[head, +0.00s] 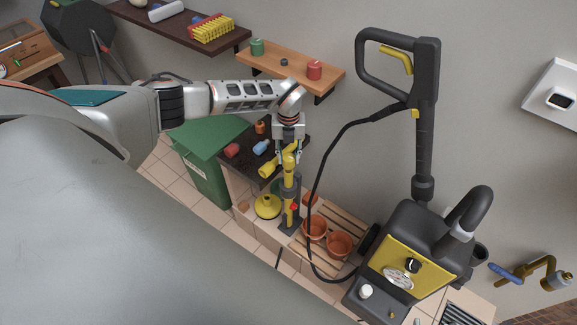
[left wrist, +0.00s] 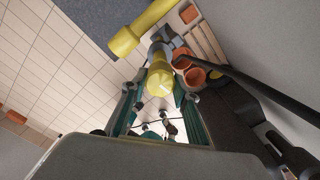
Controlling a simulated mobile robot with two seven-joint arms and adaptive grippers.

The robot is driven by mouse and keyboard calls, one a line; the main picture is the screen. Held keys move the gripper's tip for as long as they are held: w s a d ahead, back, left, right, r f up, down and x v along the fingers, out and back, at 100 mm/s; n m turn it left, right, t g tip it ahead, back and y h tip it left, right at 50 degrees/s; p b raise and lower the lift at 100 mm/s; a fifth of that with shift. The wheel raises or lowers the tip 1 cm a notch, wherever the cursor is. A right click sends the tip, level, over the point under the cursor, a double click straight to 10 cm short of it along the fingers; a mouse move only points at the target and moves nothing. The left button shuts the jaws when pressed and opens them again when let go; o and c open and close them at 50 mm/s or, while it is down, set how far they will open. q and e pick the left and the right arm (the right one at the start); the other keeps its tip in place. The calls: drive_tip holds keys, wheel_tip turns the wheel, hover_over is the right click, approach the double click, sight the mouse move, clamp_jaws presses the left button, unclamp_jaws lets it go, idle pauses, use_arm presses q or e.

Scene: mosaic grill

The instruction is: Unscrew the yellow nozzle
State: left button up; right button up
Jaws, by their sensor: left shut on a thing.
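The yellow nozzle (head: 289,161) is at the top of an upright yellow and dark grey piece, below my left wrist in the head view. My left gripper (head: 287,153) points down and is shut on it. In the left wrist view the nozzle (left wrist: 160,80) lies between the two fingers of the left gripper (left wrist: 160,92). A thicker yellow cylinder (head: 267,169) sticks out to the left beside the nozzle, and it also shows in the left wrist view (left wrist: 124,41). The fingertip contact is small and partly hidden. My right gripper is in no view.
A pressure washer (head: 416,265) with a black hose stands to the right. Terracotta pots (head: 339,244) sit on a wooden pallet close by. A dark counter (head: 243,158) holds small coloured items, with a green bin (head: 205,175) to its left. A wooden shelf (head: 270,65) is behind.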

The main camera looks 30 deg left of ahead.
use_arm(q)
drive_tip(key=shift+r, duration=1.1)
